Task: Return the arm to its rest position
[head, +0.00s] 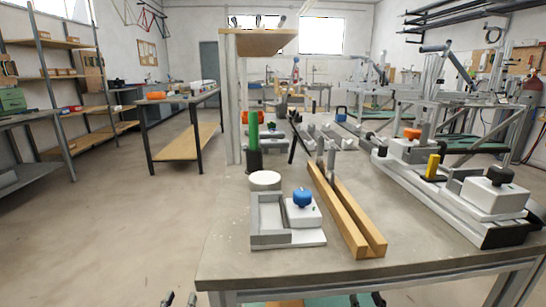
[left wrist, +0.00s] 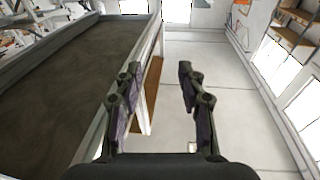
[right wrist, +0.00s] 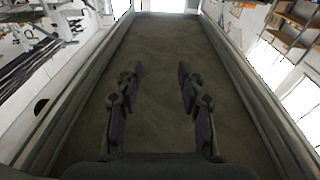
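My left gripper (head: 180,299) shows only as two fingertips at the bottom edge of the head view, left of the workbench (head: 225,262). In the left wrist view its fingers (left wrist: 159,74) are spread apart with nothing between them, over pale floor beside the bench edge. My right gripper (head: 367,300) shows as two fingertips at the bottom edge of the head view, in front of the bench's near edge. In the right wrist view its fingers (right wrist: 157,74) are spread and empty, with a dark grey surface behind them. The rest of both arms is hidden in the head view.
On the bench stand a grey corner jig with a blue knob (head: 303,197), wooden bars (head: 345,212), a white round piece (head: 265,179), a green cylinder (head: 254,128) and a clamp rail (head: 455,190) at right. Open floor (head: 110,225) lies to the left.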

